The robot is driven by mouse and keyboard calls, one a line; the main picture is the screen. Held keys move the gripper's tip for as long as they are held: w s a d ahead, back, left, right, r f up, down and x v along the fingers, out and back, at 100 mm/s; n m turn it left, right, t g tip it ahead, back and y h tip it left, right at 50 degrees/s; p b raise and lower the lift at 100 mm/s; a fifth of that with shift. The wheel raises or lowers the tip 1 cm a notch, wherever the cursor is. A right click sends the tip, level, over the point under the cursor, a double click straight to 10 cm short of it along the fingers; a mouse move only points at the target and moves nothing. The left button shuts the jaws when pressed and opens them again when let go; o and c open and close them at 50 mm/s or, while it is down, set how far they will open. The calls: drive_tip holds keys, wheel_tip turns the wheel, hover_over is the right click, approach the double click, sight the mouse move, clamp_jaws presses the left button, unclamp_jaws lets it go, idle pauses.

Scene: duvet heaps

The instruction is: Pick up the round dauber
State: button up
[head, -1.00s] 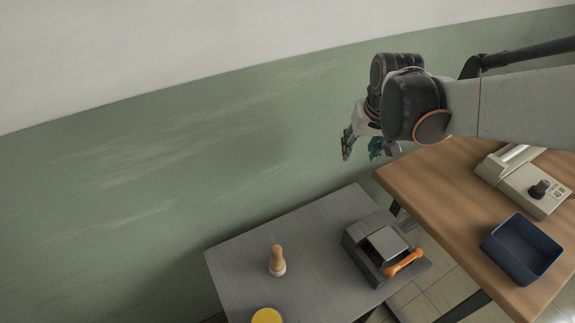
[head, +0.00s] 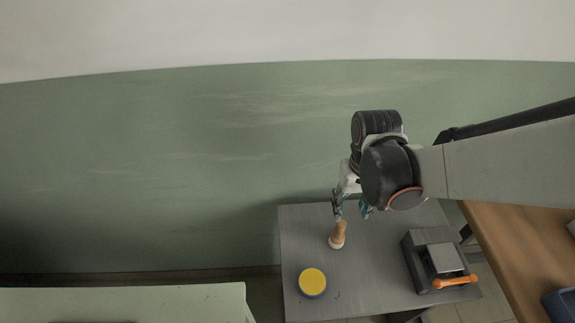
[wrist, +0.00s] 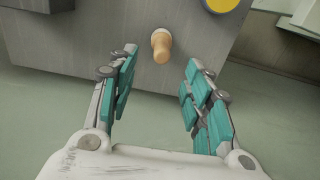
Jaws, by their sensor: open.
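The round dauber (head: 338,234) stands upright on the grey table (head: 365,255). It has a tan wooden handle and a pale round base. In the wrist view the dauber (wrist: 161,45) shows ahead of the fingers, between their lines and near the table's edge. My gripper (head: 352,212) is open and empty. In the head view it hangs above and close to the dauber. In the wrist view the teal-padded fingers of my gripper (wrist: 158,72) are spread wide. The frames do not show clearly how far the fingertips are from the handle.
A round yellow-topped pot (head: 312,282) stands left of and nearer than the dauber. A dark device with an orange handle (head: 440,263) sits on the right of the grey table. A wooden table (head: 520,245) is further right. The green wall (head: 200,170) rises behind.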

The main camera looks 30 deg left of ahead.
sight(342, 223)
drive_tip(key=f, duration=0.2)
drive_tip(key=f+b, duration=0.1)
drive_tip(key=f, duration=0.2)
drive_tip(key=shift+a+f, duration=0.2)
drive_tip(key=shift+f, duration=0.05)
drive_tip(key=f+b, duration=0.1)
drive_tip(key=f, duration=0.2)
drive_tip(key=f+b, duration=0.1)
drive_tip(key=f, duration=0.1)
drive_tip(key=shift+w+a+f+b, duration=0.1)
drive_tip(key=shift+w+a+b, duration=0.2)
drive_tip(key=shift+a+b, duration=0.05)
clamp_jaws()
